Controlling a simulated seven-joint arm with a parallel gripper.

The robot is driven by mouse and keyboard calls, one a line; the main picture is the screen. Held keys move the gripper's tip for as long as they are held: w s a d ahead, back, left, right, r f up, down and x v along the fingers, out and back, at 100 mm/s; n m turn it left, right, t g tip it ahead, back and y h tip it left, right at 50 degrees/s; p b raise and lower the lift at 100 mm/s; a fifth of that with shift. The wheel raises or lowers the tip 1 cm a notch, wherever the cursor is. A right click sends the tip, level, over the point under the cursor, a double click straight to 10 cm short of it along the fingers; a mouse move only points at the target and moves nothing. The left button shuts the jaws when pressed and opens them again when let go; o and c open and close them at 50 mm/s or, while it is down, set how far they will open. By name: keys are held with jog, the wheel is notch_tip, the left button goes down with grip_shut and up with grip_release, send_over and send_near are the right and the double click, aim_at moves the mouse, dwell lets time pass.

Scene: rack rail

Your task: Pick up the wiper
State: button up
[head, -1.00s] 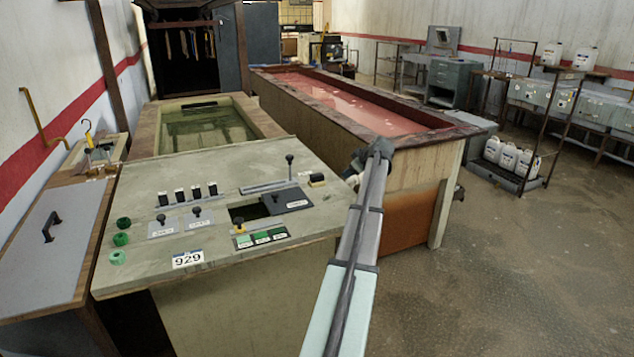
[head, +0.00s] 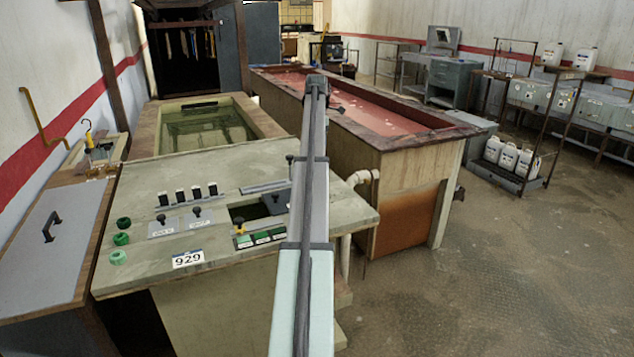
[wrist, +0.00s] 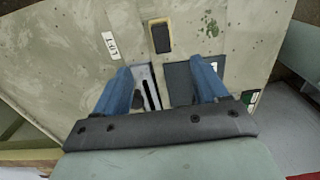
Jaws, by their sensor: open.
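A small dark block with a yellowish edge (wrist: 160,38), which looks like the wiper, lies on the pale control panel (wrist: 75,62) in the wrist view. In the head view my arm hides it. My gripper (wrist: 160,66) has its two blue fingers spread apart with nothing between them. The block is beyond the fingertips, about midway between them across the picture. I cannot tell how high the fingers are above the panel.
The control panel (head: 140,225) carries levers, switches, green knobs (head: 121,239) and a 929 label (head: 188,259). A slotted plate (wrist: 147,88) and a dark grey plate (wrist: 180,83) show between the fingers. A green tank (head: 205,125) and a red tank (head: 390,122) stand behind.

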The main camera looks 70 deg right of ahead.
notch_tip(320, 180, down, 13)
jog(key=shift+s+a+f, duration=0.1)
jog(key=shift+a, duration=0.05)
dwell(0.6)
jog(key=shift+c, duration=0.4)
jog(key=c, duration=1.1)
